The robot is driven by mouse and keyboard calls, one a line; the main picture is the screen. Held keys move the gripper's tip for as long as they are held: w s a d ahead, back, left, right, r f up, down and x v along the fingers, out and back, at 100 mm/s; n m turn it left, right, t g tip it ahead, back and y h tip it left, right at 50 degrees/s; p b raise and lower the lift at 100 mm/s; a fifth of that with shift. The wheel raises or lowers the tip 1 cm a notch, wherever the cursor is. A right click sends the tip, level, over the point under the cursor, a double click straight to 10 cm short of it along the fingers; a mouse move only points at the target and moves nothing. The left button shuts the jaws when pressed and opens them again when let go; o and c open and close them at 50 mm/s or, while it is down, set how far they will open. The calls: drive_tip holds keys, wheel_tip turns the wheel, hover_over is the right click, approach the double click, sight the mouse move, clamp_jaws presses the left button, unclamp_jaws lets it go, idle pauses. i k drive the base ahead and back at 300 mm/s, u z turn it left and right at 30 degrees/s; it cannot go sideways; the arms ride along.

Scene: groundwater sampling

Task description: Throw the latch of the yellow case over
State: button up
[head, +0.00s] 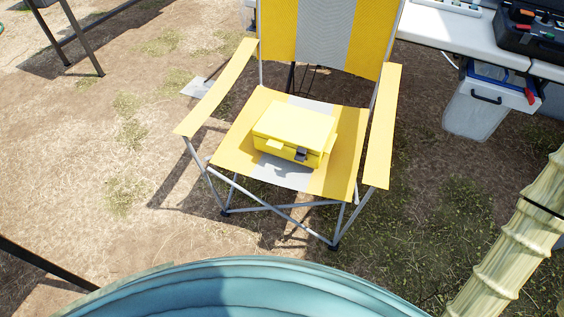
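The yellow case (294,129) sits with its lid down on the seat of a yellow and grey folding chair (232,160). On its front side, to the right, there is a small dark latch (301,155). A pale yellow tab (275,145) sticks out from the front, left of the latch. The latch is too small to tell which way it is thrown. My gripper is not in view.
The chair's armrests (218,86) flank the case on both sides. A white table (440,30) with a dark open case (545,28) stands at the upper right, near a cooler (480,104). A teal rounded thing (250,290) and a ribbed pale pole (515,245) fill the foreground.

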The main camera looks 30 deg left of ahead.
sight(301, 156)
drive_tip(key=u, duration=0.95)
drive_tip(key=k, duration=0.4)
drive_tip(key=z, duration=0.1)
